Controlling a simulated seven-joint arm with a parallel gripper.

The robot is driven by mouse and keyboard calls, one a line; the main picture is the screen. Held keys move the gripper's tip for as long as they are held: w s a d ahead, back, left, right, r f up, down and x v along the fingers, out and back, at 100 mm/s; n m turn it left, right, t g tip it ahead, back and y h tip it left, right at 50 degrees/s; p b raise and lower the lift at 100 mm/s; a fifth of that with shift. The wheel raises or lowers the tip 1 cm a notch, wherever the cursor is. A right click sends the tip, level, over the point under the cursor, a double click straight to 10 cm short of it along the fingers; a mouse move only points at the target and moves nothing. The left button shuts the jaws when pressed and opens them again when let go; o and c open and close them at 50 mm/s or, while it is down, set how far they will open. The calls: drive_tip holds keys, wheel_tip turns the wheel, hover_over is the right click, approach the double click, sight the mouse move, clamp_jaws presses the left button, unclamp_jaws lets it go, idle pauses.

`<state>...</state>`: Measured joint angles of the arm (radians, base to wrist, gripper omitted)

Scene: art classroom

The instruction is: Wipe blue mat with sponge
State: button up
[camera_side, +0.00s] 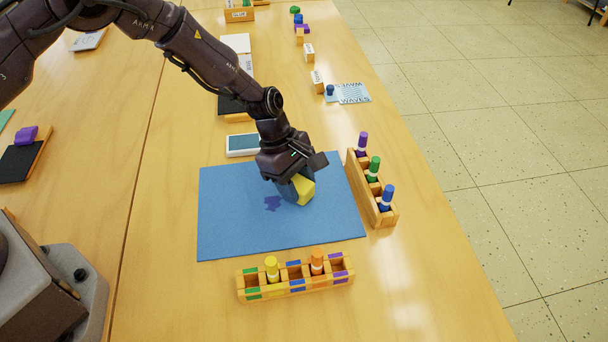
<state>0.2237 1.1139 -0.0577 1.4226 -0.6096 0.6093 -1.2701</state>
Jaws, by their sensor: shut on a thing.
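The blue mat (240,228) lies flat on the wooden table. My gripper (291,182) is over the right half of the mat, pointing down, shut on the sponge. The sponge (304,189) shows a yellow face below and between the fingers. It is at or just above the mat; I cannot tell if it touches. The sponge's upper part is hidden by the gripper.
A wooden marker rack (353,174) with purple, green and blue markers stands along the mat's right edge. Another rack (296,287) with yellow and orange markers stands in front. A white-framed device (243,145) lies behind the mat. The table's right edge is near.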

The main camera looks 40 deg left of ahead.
sight(274, 205)
drive_tip(key=s+a, duration=0.4)
drive_tip(key=shift+s+a, duration=0.25)
drive_tip(key=shift+s, duration=0.05)
drive_tip(key=shift+w+d+r, duration=0.2)
drive_tip(key=shift+w+d, duration=1.2)
drive_tip(key=shift+w+d+f, duration=0.15)
drive_tip(key=shift+w+d, duration=0.4)
drive_tip(key=shift+d, duration=0.05)
drive_tip(key=shift+w+d, duration=0.75)
drive_tip(key=shift+w, duration=0.05)
drive_tip(key=shift+s+d, duration=0.15)
drive_tip(key=shift+d, duration=0.1)
drive_tip(key=shift+s+d, duration=0.2)
drive_tip(key=shift+s, duration=0.1)
drive_tip(key=shift+s+a+f, duration=0.1)
drive_tip(key=shift+s+a, duration=0.15)
drive_tip(key=shift+a, duration=0.2)
drive_tip(key=shift+s+a, duration=2.1)
drive_tip(key=shift+s, duration=0.05)
drive_tip(key=shift+w+d, duration=1.65)
drive_tip(key=shift+d, duration=0.05)
drive_tip(key=shift+w+d, duration=0.25)
drive_tip(key=shift+w+d+f, duration=0.1)
drive_tip(key=shift+w+d, duration=0.45)
wheel_tip(274, 205, up, 2)
drive_tip(key=shift+r, duration=3.2)
